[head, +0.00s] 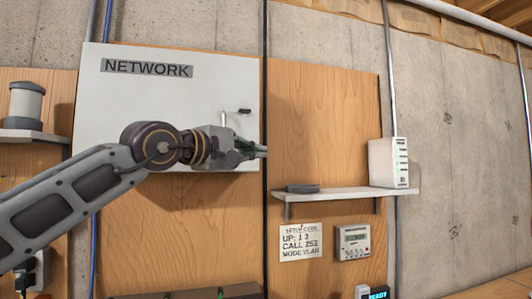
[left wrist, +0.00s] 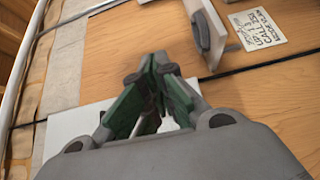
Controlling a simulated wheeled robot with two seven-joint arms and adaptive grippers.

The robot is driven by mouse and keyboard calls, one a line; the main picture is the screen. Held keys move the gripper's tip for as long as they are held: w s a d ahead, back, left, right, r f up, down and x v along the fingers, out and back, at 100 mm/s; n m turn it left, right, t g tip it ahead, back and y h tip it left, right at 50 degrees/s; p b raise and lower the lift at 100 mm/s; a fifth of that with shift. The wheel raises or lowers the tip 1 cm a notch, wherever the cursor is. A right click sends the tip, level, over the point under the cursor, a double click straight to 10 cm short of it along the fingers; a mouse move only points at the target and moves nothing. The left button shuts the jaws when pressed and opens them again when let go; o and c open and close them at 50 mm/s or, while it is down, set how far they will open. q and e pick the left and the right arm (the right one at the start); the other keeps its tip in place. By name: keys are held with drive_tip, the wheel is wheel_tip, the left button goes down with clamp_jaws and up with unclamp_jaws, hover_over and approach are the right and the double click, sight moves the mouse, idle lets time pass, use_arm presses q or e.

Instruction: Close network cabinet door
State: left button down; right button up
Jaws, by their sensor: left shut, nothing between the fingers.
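The network cabinet door (head: 110,100) is a pale panel labelled NETWORK on the left of the head view. It looks roughly parallel to the wall; I cannot tell whether a gap is left at its edge. A small dark latch (head: 244,111) sits near its right edge. My left gripper (head: 262,151) is shut and empty, in front of the door's lower right corner, with the arm hiding part of the lower edge. Contact cannot be told. In the left wrist view the green-padded fingers (left wrist: 155,68) are together, with part of the white cabinet (left wrist: 60,127) behind them. My right gripper is not in view.
To the right, a wall shelf (head: 345,194) holds a white box device (head: 388,163) and a dark puck-like item (head: 302,188). A note (head: 300,242) and a small panel (head: 352,242) are below. A left shelf (head: 35,136) holds a canister (head: 25,105).

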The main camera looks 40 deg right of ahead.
use_arm(q)
drive_tip(key=s+a+b, duration=0.3)
drive_tip(key=s+a, duration=0.1)
drive_tip(key=s, duration=0.4)
drive_tip(key=shift+s, duration=0.3)
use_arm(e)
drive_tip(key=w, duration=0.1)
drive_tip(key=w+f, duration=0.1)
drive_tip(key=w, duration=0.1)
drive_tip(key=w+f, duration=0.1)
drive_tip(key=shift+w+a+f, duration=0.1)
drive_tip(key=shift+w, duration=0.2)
use_arm(q)
drive_tip(key=shift+f, duration=0.15)
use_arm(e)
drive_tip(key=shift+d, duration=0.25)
